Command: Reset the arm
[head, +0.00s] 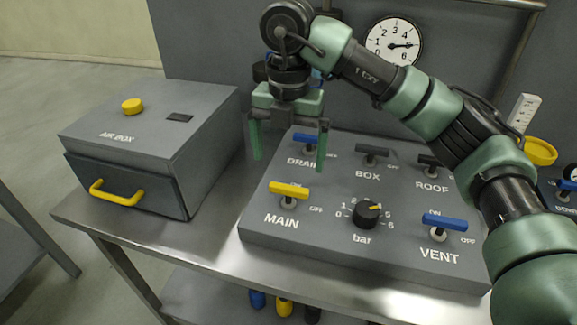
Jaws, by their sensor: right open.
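My right arm comes in from the right and arches over the grey valve panel (325,210). My right gripper (288,165) points down with its two green fingers apart and nothing between them. It hangs over the panel's back left part, near the blue DRAIN lever (305,138), and I cannot tell whether it touches anything. The yellow MAIN lever (289,190) is in front of the gripper. My left gripper is not in view.
The AIR BOX (150,120) with a yellow handle (115,195) stands left of the panel. The panel also has a black bar knob (367,213) and a blue VENT lever (444,222). A round gauge (393,42) is behind. Bare metal table shows between box and panel.

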